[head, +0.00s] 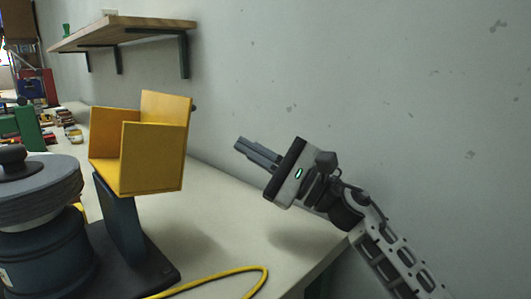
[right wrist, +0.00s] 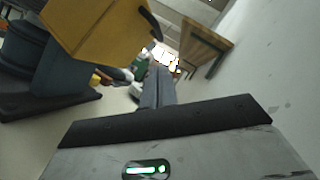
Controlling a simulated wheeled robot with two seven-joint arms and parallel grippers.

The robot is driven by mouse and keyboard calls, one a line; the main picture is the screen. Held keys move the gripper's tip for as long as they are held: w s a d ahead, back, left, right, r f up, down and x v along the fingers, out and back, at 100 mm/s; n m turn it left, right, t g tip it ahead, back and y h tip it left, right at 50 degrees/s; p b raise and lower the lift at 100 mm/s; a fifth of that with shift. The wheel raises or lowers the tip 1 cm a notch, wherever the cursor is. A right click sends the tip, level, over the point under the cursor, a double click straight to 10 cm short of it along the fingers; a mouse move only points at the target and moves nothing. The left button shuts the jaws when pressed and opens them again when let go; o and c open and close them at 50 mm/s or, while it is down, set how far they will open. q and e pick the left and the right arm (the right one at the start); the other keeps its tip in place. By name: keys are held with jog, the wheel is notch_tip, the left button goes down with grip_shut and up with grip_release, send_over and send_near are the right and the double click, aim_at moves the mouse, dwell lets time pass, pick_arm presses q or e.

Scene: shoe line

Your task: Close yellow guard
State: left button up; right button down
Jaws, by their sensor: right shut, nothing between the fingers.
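The yellow guard (head: 152,158) is a box-like sheet-metal cover on a dark upright post, left of centre in the head view. Its top looks open, with a taller panel rising at the back. It also shows at the upper left of the right wrist view (right wrist: 95,30), with a dark knob or handle (right wrist: 150,22) at its edge. My right gripper (head: 240,146) is shut and empty, to the right of the guard and apart from it, with its fingers pointing left. In the right wrist view its fingers (right wrist: 157,75) lie together. My left gripper is in neither view.
A dark machine with a round grey disc (head: 35,190) stands left of the guard on the pale bench (head: 225,210). A yellow cable (head: 225,272) lies in front. A wooden shelf (head: 125,33) hangs on the wall above. Bench space right of the guard is clear.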

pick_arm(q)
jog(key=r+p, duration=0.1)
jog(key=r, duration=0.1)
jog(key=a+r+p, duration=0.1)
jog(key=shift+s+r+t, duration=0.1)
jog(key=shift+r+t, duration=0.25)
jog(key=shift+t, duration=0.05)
pick_arm(e)
jog(key=a+r, duration=0.5)
jog(key=a, duration=0.1)
jog(key=shift+w+a, duration=0.15)
jog(key=shift+a, duration=0.05)
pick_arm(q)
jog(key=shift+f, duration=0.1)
